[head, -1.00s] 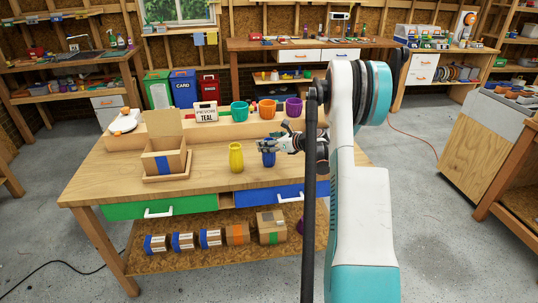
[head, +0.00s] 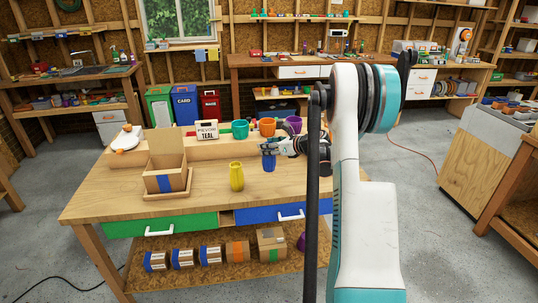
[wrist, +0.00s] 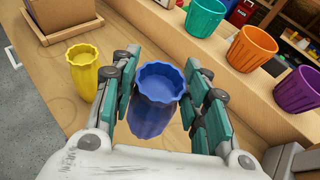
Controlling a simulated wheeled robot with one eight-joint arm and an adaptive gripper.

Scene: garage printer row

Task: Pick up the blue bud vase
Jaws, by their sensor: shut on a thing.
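The blue bud vase (wrist: 155,110) is ribbed and upright between the fingers of my gripper (wrist: 160,100) in the wrist view. The green finger pads are shut on its sides. In the head view the blue vase (head: 268,164) hangs below my gripper (head: 270,149) over the right half of the table; whether its base touches the tabletop is hard to tell. A yellow ribbed vase (head: 236,177) stands just to its left; it also shows in the wrist view (wrist: 84,73), apart from my fingers.
An open cardboard box (head: 166,172) with a blue stripe sits in a tray at the left. Teal (head: 240,129), orange (head: 267,126) and purple (head: 294,124) pots and a sign (head: 207,130) line the raised back ledge. The table's front left is clear.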

